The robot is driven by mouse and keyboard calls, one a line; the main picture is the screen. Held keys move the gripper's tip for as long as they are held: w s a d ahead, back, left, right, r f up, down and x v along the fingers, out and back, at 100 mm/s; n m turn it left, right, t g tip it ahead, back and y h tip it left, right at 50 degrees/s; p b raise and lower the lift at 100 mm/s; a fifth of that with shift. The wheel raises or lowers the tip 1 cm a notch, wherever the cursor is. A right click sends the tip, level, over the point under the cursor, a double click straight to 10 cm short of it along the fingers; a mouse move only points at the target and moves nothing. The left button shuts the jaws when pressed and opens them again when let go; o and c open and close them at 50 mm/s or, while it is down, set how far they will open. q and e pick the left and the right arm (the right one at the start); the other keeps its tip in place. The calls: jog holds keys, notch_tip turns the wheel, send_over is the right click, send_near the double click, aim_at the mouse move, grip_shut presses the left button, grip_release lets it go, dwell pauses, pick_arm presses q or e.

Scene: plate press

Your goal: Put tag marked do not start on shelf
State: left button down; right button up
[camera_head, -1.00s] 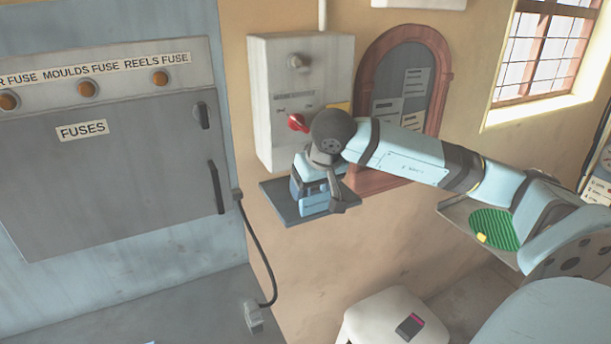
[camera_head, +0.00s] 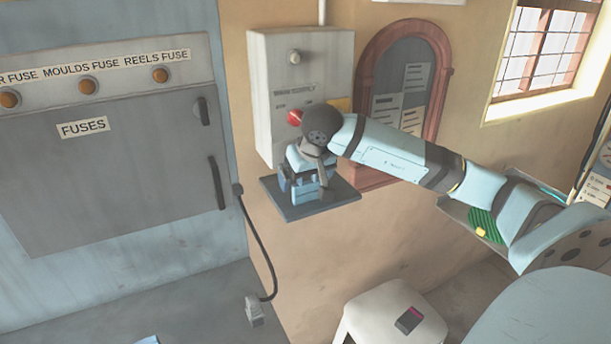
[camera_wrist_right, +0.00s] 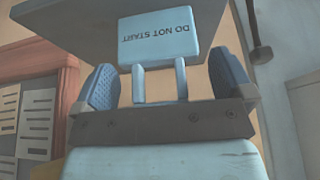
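The tag is a light blue block lettered DO NOT START (camera_wrist_right: 158,38), upside down in the right wrist view, with two pale prongs toward my wrist. It lies between the two blue finger pads of my right gripper (camera_wrist_right: 165,85). The fingers stand wide apart, with a gap at the right pad, so the gripper looks open. In the head view my right gripper (camera_head: 306,178) is low over the small grey shelf (camera_head: 325,205) under the wall box. The gripper mostly hides the tag there, and I cannot tell whether the tag rests fully on the shelf.
The wall box (camera_head: 266,95) with a red knob (camera_head: 294,117) is just above the shelf. An arched notice board (camera_head: 409,70) is to the right. The grey fuse cabinet (camera_head: 110,165) is on the left. A white stool (camera_head: 375,318) stands below.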

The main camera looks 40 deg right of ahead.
jog(key=shift+r+p, duration=0.3)
jog(key=shift+s+r+b, duration=0.1)
jog(key=shift+r+b, duration=0.1)
jog(key=shift+b, duration=0.1)
jog(key=s+a+b, duration=0.2)
jog(key=s+a, duration=0.1)
jog(key=s, duration=0.8)
jog(key=shift+s+a+r, duration=0.2)
jog(key=shift+s+a, duration=0.15)
jog(key=shift+a, duration=0.05)
